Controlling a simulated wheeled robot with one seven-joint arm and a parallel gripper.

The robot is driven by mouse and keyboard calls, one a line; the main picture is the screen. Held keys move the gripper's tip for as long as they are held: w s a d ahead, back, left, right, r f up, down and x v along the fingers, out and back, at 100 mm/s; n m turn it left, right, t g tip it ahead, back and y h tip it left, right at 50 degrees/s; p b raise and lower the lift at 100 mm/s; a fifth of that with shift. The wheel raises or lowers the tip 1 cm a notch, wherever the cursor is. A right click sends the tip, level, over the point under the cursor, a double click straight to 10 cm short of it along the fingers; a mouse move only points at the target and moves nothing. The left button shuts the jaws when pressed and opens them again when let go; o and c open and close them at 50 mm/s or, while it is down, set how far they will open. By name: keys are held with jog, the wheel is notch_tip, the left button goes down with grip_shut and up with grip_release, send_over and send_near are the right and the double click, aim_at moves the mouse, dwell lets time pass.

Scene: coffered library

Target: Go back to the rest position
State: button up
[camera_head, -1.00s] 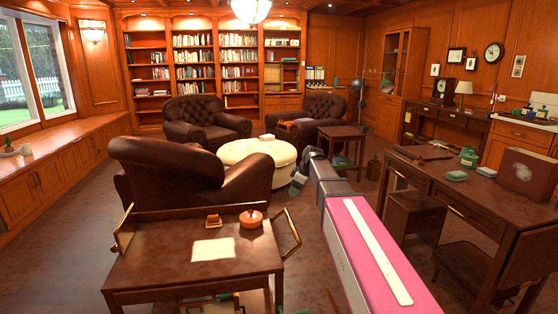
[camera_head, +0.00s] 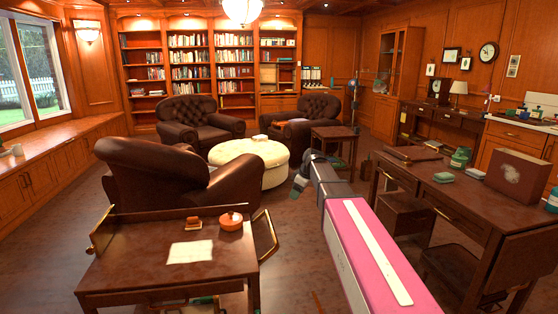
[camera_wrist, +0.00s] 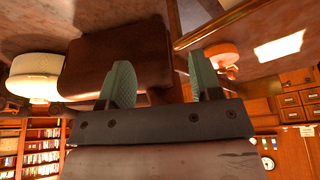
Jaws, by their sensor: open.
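My gripper shows in the wrist view (camera_wrist: 157,85), with its two green fingers spread apart and nothing between them. In the head view my arm stretches forward over the floor, with its dark wrist and the gripper (camera_head: 301,185) at the far end, right of the brown leather armchair. The fingertips are small and partly hidden there. The gripper touches nothing that I can see.
A serving cart (camera_head: 130,265) at the front left bears an orange pot (camera_head: 231,222), a small orange-brown item (camera_head: 193,223) and paper (camera_head: 191,252). A leather armchair (camera_head: 150,190) and cream ottoman (camera_head: 236,165) stand beyond. A desk (camera_head: 480,215) is at right. Floor shows between cart and desk.

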jog(key=s+d+f+m+h, duration=0.1)
jog(key=s+d+f+m, duration=0.2)
jog(key=s+f, duration=0.3)
jog(key=s+d+f+m+g+h, duration=0.1)
jog(key=s+d+f+m, duration=0.3)
jog(key=s+f, duration=0.3)
jog(key=s+d+f+m+h, duration=0.2)
jog(key=s+d+f+m, duration=0.2)
jog(key=s, duration=0.9)
notch_tip(320, 180, down, 4)
jog(key=shift+s+r+m+g, duration=0.25)
jog(key=shift+m+g, duration=0.15)
jog(key=shift+m, duration=0.7)
jog(key=shift+d, duration=0.1)
jog(key=c, duration=0.3)
